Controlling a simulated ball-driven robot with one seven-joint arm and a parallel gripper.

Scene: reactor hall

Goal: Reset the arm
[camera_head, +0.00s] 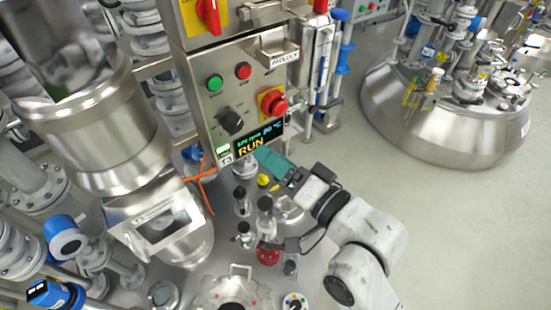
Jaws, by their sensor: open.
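My gripper (287,181) is in the lower middle of the head view, at the end of my white and black arm, which reaches in from the lower right. It is open, and I see nothing held in it. It is over the steel vessel top, just below and to the right of the control panel (237,105). A teal piece (272,160) shows right beside the fingers; I cannot tell whether they touch it. The panel display (262,140) reads RUN.
Valves with black knobs (265,203) and a red part (268,253) stand close left of my arm. A steel column (118,130) with a window fills the left. A domed steel vessel (440,120) stands upper right. The floor (470,220) at right is clear.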

